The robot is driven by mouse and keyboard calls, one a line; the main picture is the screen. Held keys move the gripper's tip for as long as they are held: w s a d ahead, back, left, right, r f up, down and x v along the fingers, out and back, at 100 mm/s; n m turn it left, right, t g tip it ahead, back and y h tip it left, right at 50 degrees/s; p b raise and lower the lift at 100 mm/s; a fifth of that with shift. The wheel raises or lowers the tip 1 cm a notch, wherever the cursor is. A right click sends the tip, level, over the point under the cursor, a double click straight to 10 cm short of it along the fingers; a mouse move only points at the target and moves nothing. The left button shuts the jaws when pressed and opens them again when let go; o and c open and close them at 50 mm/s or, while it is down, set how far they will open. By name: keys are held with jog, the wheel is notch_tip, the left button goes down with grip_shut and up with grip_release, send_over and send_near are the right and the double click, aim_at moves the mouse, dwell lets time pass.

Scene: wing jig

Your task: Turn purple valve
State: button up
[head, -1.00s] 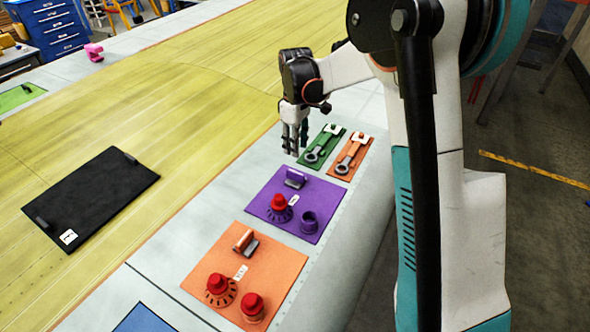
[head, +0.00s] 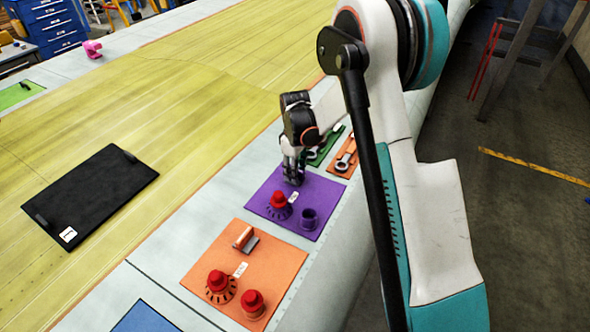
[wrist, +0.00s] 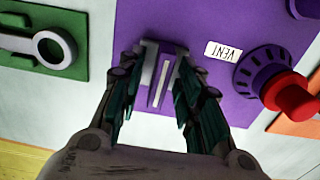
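The purple panel (head: 329,196) lies on the pale work surface. It carries a red-capped knob on a purple notched dial (head: 278,205) and a purple round socket (head: 309,218). In the wrist view the purple dial (wrist: 261,68) with its red knob (wrist: 292,94) sits at the right, beside a VENT label (wrist: 223,51). My gripper (head: 293,178) is over the panel's far part, pointing down. In the wrist view my open fingers (wrist: 164,68) stand on either side of a grey lever-like piece (wrist: 162,82). I cannot tell whether they touch it.
An orange panel (head: 285,262) with two red knobs lies nearer. A green panel (head: 333,139) and another orange panel (head: 350,155) with wrench-shaped handles lie beyond. A black mat (head: 100,195) lies at left. The yellow surface (head: 190,110) is mostly clear.

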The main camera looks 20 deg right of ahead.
grip_shut()
